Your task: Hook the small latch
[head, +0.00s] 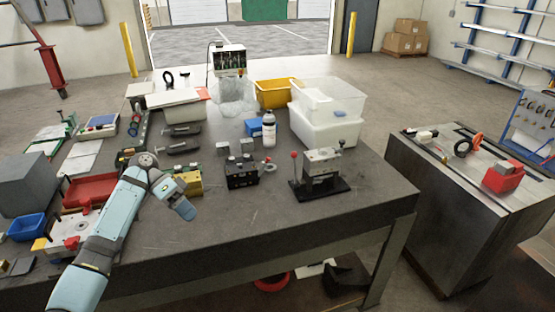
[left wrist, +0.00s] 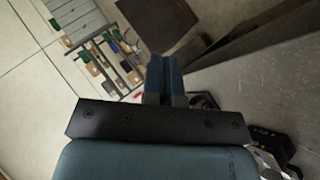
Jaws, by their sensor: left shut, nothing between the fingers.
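My left arm reaches in from the lower left of the head view, and its wrist end hangs over the workbench. In the left wrist view my left gripper (left wrist: 165,75) has its two blue-grey fingers together, with nothing between them. A metal block on a black base with red-knobbed levers (head: 322,168) stands on the bench to the right of my arm, apart from it. A black mould block (head: 242,172) stands nearer my left wrist. A small latch is too small to make out on either. My right gripper is in neither view.
The grey workbench (head: 300,235) is clear along its front right. A white bottle (head: 268,130), clear bins (head: 330,95) and a yellow bin (head: 277,92) stand behind. A red tray (head: 90,190) and blue tray (head: 26,227) crowd the left. A second bench (head: 450,190) stands right.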

